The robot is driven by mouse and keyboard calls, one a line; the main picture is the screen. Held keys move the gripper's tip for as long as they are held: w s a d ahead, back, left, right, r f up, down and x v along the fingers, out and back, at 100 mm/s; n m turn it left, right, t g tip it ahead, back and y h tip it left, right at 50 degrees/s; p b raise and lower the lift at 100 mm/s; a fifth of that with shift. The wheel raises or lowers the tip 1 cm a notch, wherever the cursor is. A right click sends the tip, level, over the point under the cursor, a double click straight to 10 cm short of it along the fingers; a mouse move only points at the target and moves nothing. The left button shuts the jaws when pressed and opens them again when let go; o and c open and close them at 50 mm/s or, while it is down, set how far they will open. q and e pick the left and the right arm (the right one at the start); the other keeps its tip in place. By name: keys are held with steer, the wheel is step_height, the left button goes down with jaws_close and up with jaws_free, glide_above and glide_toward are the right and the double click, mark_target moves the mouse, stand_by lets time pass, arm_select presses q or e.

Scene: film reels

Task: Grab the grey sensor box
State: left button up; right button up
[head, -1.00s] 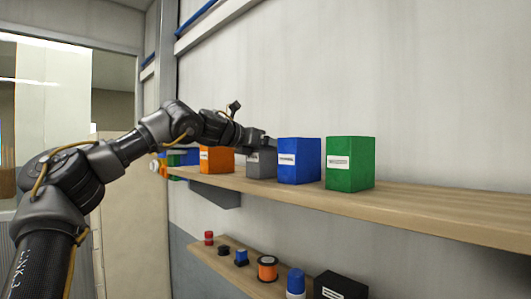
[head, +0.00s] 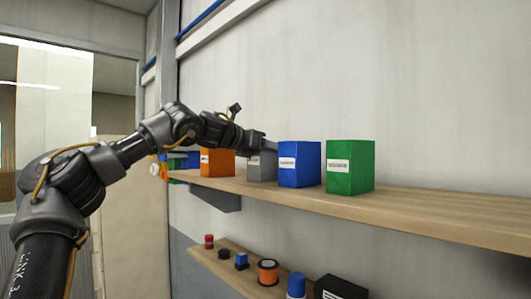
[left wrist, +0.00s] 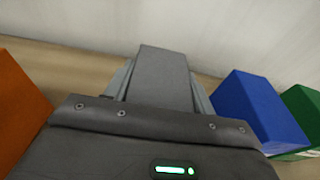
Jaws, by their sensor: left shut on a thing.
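The grey sensor box (head: 262,167) stands on the upper wooden shelf (head: 420,209), between an orange box and a blue box. In the left wrist view the grey box (left wrist: 163,75) sits between the two fingers of my left gripper (left wrist: 160,88), with one finger along each side. My right gripper is not in view.
The orange box (head: 217,162) is left of the grey box; the blue box (head: 300,165) and green box (head: 350,167) are to its right. A lower shelf holds small items, including an orange spool (head: 268,272). The upper shelf's right part is clear.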

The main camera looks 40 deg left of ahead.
arm_select(q)
steer(key=shift+r+b, duration=0.5)
steer(key=shift+r, duration=0.15)
steer(key=s+r, duration=0.1)
steer(key=r, duration=0.1)
steer(key=s+r+b, duration=0.1)
steer(key=s+r, duration=0.1)
steer(key=s+r+b, duration=0.1)
steer(key=r, duration=0.2)
steer(key=shift+s+d, duration=0.15)
steer(key=shift+d, duration=0.2)
steer(key=s+r+b, duration=0.2)
steer(key=s+r, duration=0.2)
steer(key=s, duration=0.5)
steer(key=shift+s+d+r+b, duration=0.3)
steer(key=shift+s+d+b, duration=0.05)
steer(key=shift+s+d, duration=0.1)
